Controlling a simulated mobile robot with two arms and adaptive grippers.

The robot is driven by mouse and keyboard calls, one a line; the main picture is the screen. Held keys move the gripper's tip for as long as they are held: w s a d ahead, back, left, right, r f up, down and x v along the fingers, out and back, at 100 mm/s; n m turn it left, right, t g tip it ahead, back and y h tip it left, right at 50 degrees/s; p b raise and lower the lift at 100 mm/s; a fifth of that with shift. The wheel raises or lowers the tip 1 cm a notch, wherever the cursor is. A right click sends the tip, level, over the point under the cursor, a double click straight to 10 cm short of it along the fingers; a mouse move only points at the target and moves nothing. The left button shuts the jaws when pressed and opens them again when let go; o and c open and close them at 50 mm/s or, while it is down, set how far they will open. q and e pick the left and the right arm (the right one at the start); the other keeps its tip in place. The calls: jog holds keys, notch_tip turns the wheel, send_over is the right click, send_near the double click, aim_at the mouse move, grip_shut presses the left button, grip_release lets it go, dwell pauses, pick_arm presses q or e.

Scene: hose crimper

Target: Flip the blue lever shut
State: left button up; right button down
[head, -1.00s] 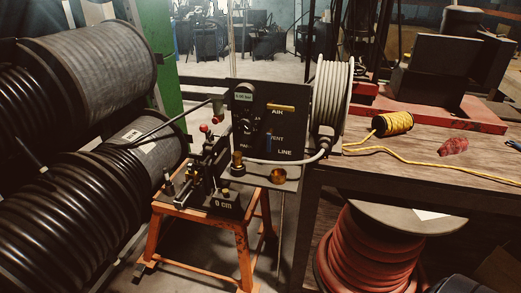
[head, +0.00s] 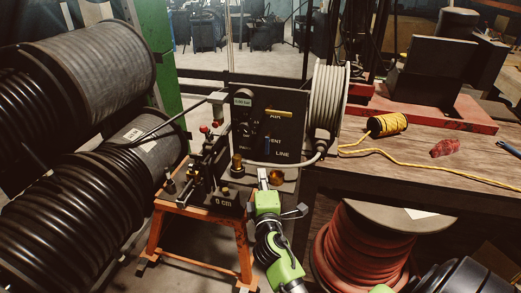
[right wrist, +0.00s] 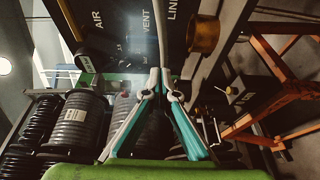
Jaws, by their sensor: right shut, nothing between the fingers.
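The blue lever (head: 267,143) is a small upright handle on the dark control panel (head: 290,138), beside the VENT label in the head view. A yellow lever (head: 281,113) lies level above it, at the AIR label. My right gripper (head: 262,173) is in front of the panel, below the blue lever and apart from it in the picture. In the right wrist view its fingers (right wrist: 160,74) meet at the tips with nothing between them. The panel (right wrist: 120,30) is ahead there with its labels turned sideways. I cannot make out the blue lever in that view. My left gripper is out of view.
A pale hose (head: 285,164) runs across the panel's lower front to a hose reel (head: 329,100). Brass fittings (head: 277,175) sit close to my right gripper. The orange stand (head: 200,215) carries the crimper. A wooden table (head: 400,165) is at right, large black hose spools (head: 70,215) at left.

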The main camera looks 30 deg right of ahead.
aim_at(268, 143)
jog(key=shift+d+r, duration=0.2)
jog(key=shift+r, duration=0.6)
jog(key=p+x, duration=0.1)
jog(key=x, duration=0.9)
jog(key=shift+r, duration=0.1)
